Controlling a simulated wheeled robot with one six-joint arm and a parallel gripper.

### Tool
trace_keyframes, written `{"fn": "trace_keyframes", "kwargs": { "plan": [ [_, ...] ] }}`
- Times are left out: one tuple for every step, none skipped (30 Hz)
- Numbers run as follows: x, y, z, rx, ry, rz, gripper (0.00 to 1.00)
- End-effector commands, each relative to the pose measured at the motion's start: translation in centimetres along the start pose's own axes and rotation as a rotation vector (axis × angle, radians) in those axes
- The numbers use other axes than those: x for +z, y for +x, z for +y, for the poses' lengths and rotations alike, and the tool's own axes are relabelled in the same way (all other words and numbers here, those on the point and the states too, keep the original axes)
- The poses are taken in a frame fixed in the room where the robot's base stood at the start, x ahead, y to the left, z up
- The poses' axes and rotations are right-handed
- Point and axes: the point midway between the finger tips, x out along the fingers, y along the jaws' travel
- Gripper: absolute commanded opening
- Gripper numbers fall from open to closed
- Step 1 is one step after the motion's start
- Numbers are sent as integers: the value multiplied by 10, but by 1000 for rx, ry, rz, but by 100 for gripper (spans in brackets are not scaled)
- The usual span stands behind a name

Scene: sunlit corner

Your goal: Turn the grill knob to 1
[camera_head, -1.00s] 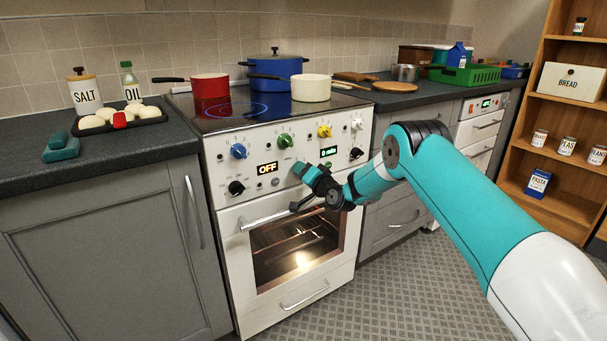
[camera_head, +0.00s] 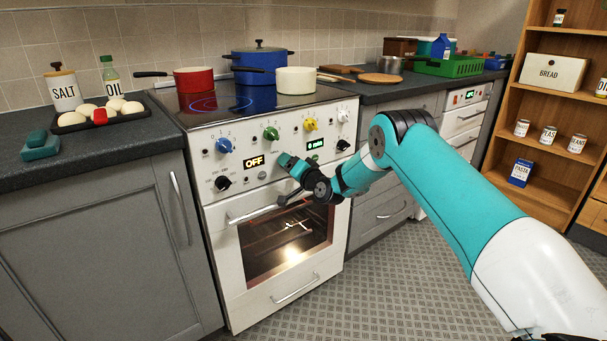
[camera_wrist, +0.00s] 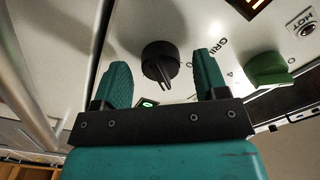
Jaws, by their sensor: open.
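In the wrist view, the black grill knob (camera_wrist: 160,58) sits on the white oven panel with its ridge toward the bottom of the picture. A partly visible GRILL label is beside it. My open gripper (camera_wrist: 160,66) has one teal finger on each side of the knob, with gaps showing; whether the fingertips reach its depth is unclear. In the head view, my gripper (camera_head: 283,179) is in front of the panel and hides this knob. The white oven (camera_head: 235,195) has a lit, closed glass door, and one display reads OFF.
A green knob (camera_wrist: 268,68) is close beside my right-hand finger in the wrist view. The oven door handle (camera_head: 250,213) runs below my gripper. Blue (camera_head: 224,146), yellow (camera_head: 310,125) and black (camera_head: 222,183) knobs are nearby. Pots stand on the hob.

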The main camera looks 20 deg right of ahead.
Motion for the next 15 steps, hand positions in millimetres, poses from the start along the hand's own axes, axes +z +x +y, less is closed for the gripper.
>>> {"fn": "trace_keyframes", "kwargs": {
  "plan": [
    [-1, -5, 0, 2, 0, 1, 66],
    [-1, -9, 1, 3, 1, 0, 66],
    [-2, -14, 1, 3, 1, 0, 66],
    [-2, -19, 0, 3, 1, 1, 66],
    [-2, -25, 0, 5, 3, 2, 66],
    [-1, -34, 2, 6, 3, 1, 66],
    [-2, -41, 2, 6, 3, 1, 66],
    [-2, -49, 2, 6, 3, 1, 66],
    [-2, -59, 2, 7, 5, 3, 66],
    [-1, -66, 3, 7, 4, 2, 66],
    [0, -74, 3, 7, 4, 1, 66],
    [-1, -84, 3, 7, 5, 2, 66],
    [0, -91, 4, 8, 6, 3, 66],
    [1, -98, 4, 7, 6, 1, 66],
    [0, -107, 4, 8, 6, 2, 66]
  ]
}}
